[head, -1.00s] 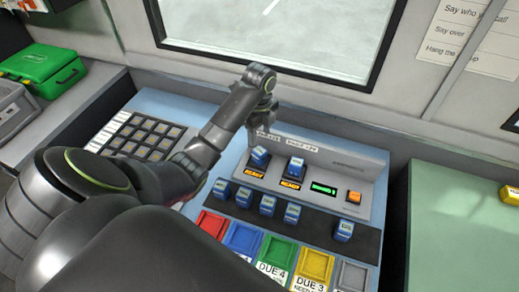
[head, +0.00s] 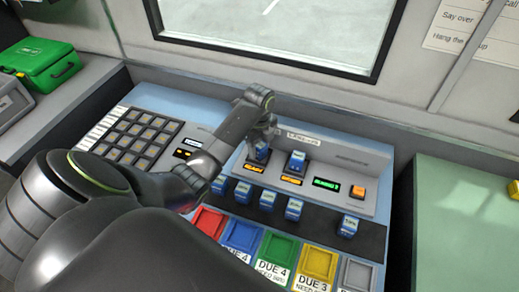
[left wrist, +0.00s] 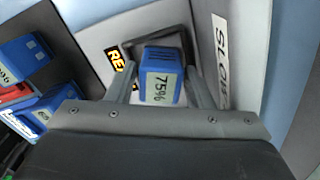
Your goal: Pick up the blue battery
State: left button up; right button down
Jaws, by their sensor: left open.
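A blue battery (head: 262,152) with a pale label stands in the left charger slot of the grey panel, above an orange lit display. My left gripper (head: 266,136) is directly over it and partly hides its top. A second blue battery (head: 297,161) stands in the slot to the right. My right gripper is not in view.
Several more blue batteries (head: 267,199) stand in a dark strip in front of the charger. Red (head: 207,222), blue, green, yellow and grey trays line the front edge. A keypad (head: 142,138) lies left, and a green table (head: 460,220) stands right.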

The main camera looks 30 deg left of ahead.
aim_at(260, 144)
pick_arm(q)
jog(key=c, duration=0.8)
jog(key=shift+r, duration=0.15)
jog(key=shift+c, duration=0.2)
notch_tip(260, 144, up, 4)
jog(key=shift+w, duration=0.1)
notch_tip(260, 144, up, 4)
jog(key=p, duration=0.3)
jog(key=shift+r+p, duration=0.85)
jog(key=shift+r, duration=0.05)
